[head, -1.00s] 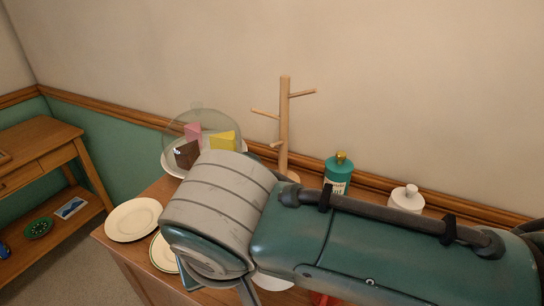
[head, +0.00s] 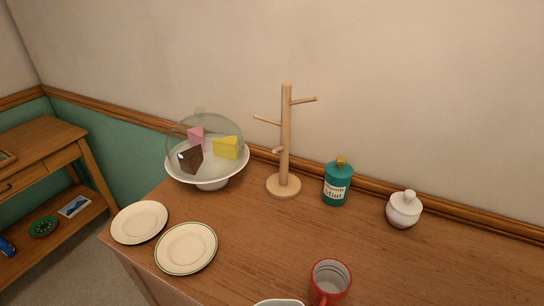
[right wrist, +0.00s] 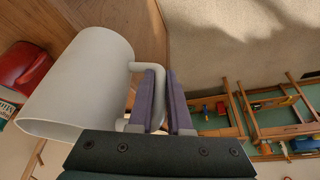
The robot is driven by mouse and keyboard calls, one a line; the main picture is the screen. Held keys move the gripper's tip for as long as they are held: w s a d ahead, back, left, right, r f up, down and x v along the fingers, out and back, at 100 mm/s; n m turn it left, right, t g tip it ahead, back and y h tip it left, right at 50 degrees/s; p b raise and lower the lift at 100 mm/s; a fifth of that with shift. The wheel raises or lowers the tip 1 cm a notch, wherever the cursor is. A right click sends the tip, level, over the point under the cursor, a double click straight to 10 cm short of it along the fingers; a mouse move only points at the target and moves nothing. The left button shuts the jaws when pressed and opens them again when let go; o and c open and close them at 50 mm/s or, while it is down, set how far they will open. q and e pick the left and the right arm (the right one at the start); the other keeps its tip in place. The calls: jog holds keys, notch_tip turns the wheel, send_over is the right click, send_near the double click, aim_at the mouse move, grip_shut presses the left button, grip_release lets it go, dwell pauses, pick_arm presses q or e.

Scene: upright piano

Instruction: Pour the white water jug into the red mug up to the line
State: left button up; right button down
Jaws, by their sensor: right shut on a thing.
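The red mug (head: 330,281) stands upright on the wooden cabinet top at the bottom of the head view. Its handle points towards me and its pale inside shows; I cannot make out a line or water in it. A sliver of the white jug's rim (head: 279,302) shows at the bottom edge, left of the mug. In the right wrist view the white jug (right wrist: 80,85) fills the left, and my right gripper (right wrist: 161,90) is shut on its handle. The red mug (right wrist: 22,66) shows partly beyond the jug. The jug's tilt and contents cannot be told. My left gripper is out of view.
Two plates (head: 139,222) (head: 186,248) lie at the left. The right side is clear.

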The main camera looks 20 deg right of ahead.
jog(key=d+r+y+p, duration=0.1)
jog(key=w+d+r+g+y, duration=0.1)
jog(key=r, duration=0.1)
jog(key=shift+r+m+y+p, duration=0.15)
jog(key=shift+m+y+p, duration=0.25)
jog(key=shift+w+d+r+y, duration=0.15)
jog(key=shift+d+r+y, duration=0.05)
jog(key=shift+r+y, duration=0.1)
jog(key=shift+w+d+r+g+y+b, duration=0.2)
jog(key=shift+d+y+b, duration=0.1)
jog(key=shift+b, duration=0.15)
jog(key=shift+w+d+r+g+y+b, duration=0.1)
jog(key=shift+d+g+y+b, duration=0.15)
jog(key=shift+b, duration=0.2)
jog(key=shift+d+r+y+b, duration=0.2)
jog(key=shift+r+y+b, duration=0.05)
jog(key=shift+r+b, duration=0.05)
jog(key=shift+w+d+r+m+g+y+b, duration=0.2)
jog(key=shift+d+r+y+b, duration=0.2)
jog(key=shift+r, duration=0.25)
jog(key=shift+w+d+r+m+g+y+b, duration=0.2)
jog(key=shift+d+r+y+b, duration=0.2)
jog(key=shift+r, duration=0.25)
jog(key=shift+w+d+r+m+g+y+b, duration=0.1)
jog(key=shift+w+d+r+g+y+b, duration=0.2)
jog(key=shift+r, duration=0.35)
